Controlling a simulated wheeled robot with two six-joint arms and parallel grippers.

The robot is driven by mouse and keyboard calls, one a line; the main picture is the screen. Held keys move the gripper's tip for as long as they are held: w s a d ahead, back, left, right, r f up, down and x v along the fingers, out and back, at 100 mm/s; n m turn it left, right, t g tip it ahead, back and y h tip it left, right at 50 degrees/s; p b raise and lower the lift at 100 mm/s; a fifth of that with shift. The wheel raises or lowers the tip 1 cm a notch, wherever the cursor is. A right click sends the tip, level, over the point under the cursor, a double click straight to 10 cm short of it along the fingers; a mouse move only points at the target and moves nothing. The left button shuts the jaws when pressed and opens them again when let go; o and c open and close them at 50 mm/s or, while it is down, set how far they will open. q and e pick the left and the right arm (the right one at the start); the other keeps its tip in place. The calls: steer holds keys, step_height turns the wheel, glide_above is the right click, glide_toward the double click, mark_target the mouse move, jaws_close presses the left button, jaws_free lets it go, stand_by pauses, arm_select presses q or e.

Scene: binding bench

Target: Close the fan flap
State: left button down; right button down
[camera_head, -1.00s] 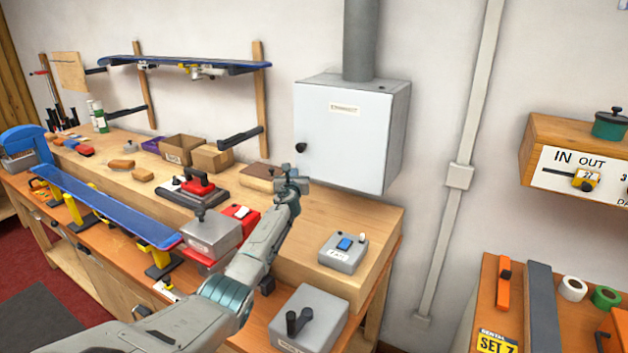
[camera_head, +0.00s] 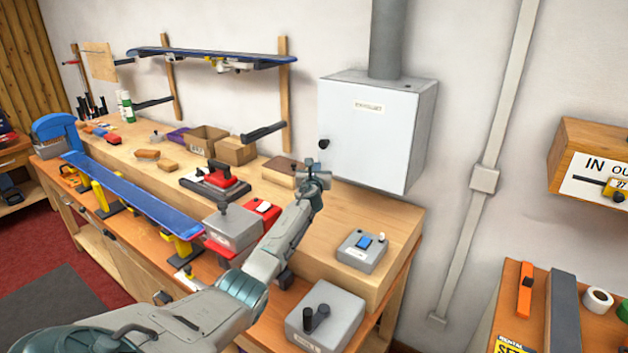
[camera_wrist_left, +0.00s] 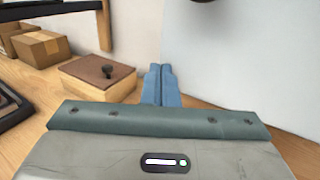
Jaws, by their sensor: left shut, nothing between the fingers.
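A pale grey wall cabinet (camera_head: 366,135) under a grey duct pipe is the likeliest place of the fan flap. Its front panel has a small label and a round black knob (camera_head: 323,144) at the lower left. I cannot tell whether the panel stands slightly open. My left gripper (camera_head: 315,174) is just below the knob in the picture, close to the cabinet's lower left corner. In the left wrist view its blue-grey fingers (camera_wrist_left: 160,85) are together and empty, beside the pale panel (camera_wrist_left: 240,55). Part of the dark knob (camera_wrist_left: 203,1) shows at the top edge. My right gripper is out of view.
The wooden bench (camera_head: 360,205) runs below. A brown-topped wooden block (camera_wrist_left: 98,76) with a dark knob lies left of the fingers. Cardboard boxes (camera_head: 236,150), a grey switch box (camera_head: 362,251) and a snowboard (camera_head: 130,193) also crowd it. A vertical conduit (camera_head: 485,180) runs right of the cabinet.

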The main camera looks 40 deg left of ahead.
arm_select(q)
steer(key=p+v, duration=0.1)
steer(key=v, duration=0.9)
steer(key=shift+s+f, duration=0.15)
steer(key=shift+f, duration=0.15)
